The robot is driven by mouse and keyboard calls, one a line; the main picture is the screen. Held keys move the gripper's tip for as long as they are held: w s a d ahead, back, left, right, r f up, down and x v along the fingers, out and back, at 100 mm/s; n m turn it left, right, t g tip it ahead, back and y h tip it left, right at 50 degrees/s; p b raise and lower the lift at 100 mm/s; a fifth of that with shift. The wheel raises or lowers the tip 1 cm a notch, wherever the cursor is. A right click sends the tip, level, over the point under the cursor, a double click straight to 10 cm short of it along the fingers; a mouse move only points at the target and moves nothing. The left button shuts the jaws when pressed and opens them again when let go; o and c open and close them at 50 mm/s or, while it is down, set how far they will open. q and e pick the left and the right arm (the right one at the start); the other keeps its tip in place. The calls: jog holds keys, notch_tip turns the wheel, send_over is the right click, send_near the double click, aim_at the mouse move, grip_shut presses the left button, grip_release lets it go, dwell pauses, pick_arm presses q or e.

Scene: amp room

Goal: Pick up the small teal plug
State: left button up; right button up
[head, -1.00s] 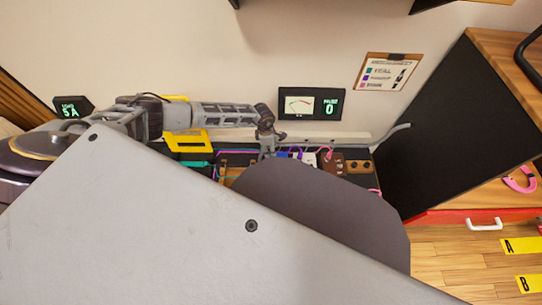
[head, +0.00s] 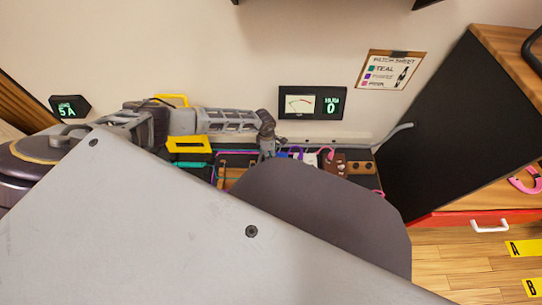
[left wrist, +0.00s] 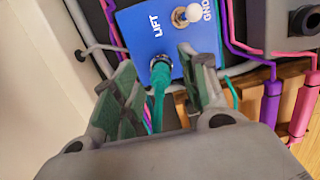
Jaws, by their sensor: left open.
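The small teal plug (left wrist: 160,82) is in the left wrist view, with its end at a round metal socket on a blue box (left wrist: 150,30) marked LIFT and GND. My left gripper (left wrist: 156,58) is open, with one finger on each side of the plug and visible gaps between. In the head view my left gripper (head: 268,150) hangs down over the pedal row, and its fingertips are hard to make out. The blue box (head: 283,155) shows only as a small patch there. My right gripper is not in view.
A meter display (head: 312,103) is behind my gripper. A dark cabinet side (head: 450,130) stands to the right.

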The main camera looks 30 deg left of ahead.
pick_arm(q)
jog(key=shift+c, duration=0.2)
grip_shut()
jog(key=shift+r, duration=0.15)
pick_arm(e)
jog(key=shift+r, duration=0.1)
pick_arm(q)
notch_tip(320, 180, up, 9)
jog(key=p, duration=0.4)
jog(key=shift+r+p, duration=0.4)
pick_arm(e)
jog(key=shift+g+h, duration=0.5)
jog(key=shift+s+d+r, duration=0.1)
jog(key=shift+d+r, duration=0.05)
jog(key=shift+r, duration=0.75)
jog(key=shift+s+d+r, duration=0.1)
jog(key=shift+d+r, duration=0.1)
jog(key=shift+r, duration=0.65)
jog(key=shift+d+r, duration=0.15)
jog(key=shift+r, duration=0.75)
